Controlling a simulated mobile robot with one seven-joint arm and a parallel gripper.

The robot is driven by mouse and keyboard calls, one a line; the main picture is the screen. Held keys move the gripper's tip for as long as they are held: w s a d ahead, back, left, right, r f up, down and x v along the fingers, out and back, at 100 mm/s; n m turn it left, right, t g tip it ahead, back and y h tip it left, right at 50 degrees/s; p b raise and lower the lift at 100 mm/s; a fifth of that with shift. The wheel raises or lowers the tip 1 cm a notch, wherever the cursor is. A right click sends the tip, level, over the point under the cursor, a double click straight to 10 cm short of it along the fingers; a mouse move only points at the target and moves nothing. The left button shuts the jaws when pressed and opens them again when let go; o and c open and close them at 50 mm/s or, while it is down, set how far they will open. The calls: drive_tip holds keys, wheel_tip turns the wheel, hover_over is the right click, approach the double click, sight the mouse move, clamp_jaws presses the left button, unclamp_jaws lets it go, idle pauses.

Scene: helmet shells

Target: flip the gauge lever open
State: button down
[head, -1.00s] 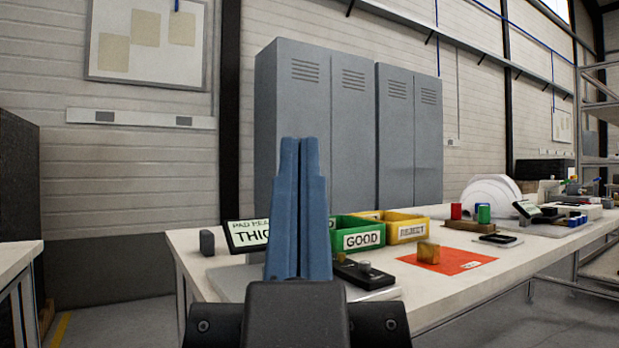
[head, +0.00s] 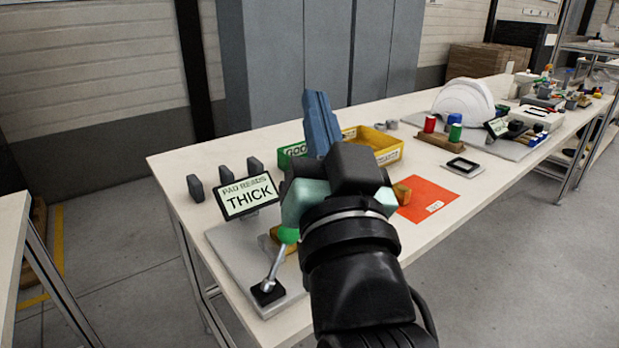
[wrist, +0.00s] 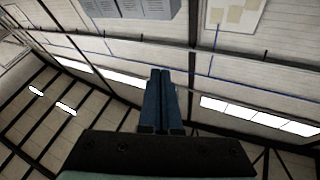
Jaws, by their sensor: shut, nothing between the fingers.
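The gauge lever (head: 277,261) is a silver rod with a green knob (head: 288,235), rising at a tilt from a black pivot on a grey base plate (head: 231,245) at the near left of the bench. A sign (head: 247,196) reading "PAD READS THICK" stands behind it. My gripper (head: 317,97) is shut and empty, its blue fingers pointing up, above the bench and to the right of the lever. In the wrist view my gripper (wrist: 161,75) points at the wall and ceiling. My arm hides part of the gauge.
A green bin (head: 292,153) and a yellow bin (head: 388,153) stand behind my gripper. An orange mat (head: 430,200) lies to the right. Several dark grey pads (head: 195,188) stand behind the sign. A white helmet shell (head: 465,97) and red and green cylinders are farther right.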

sight(279, 254)
drive_tip(key=w+d+f+m+g+y+p, duration=0.1)
drive_tip(key=w+d+f+m+g+p, duration=0.15)
drive_tip(key=f+p, duration=0.3)
drive_tip(key=w+d+f+m+g+y+p, duration=0.2)
drive_tip(key=f+m+g+p, duration=0.15)
drive_tip(key=f, duration=0.35)
drive_tip(key=s+d+f+m+y+p, duration=0.2)
drive_tip(key=s+f+m+p, duration=0.4)
drive_tip(key=s+m+p, duration=0.2)
drive_tip(key=shift+d+f+g+y+p, duration=0.15)
drive_tip(key=shift+d+g+y+p, duration=0.15)
drive_tip(key=shift+p, duration=0.45)
drive_tip(key=shift+a, duration=0.1)
drive_tip(key=x, duration=1)
drive_tip(key=shift+s+a+r+p, duration=0.3)
drive_tip(key=shift+s+a+p, duration=0.1)
drive_tip(key=shift+s+a, duration=0.15)
drive_tip(key=shift+s+a+r+p, duration=0.25)
drive_tip(key=shift+s+a+p, duration=0.15)
drive_tip(key=shift+s+a, duration=0.35)
drive_tip(key=shift+s, duration=0.1)
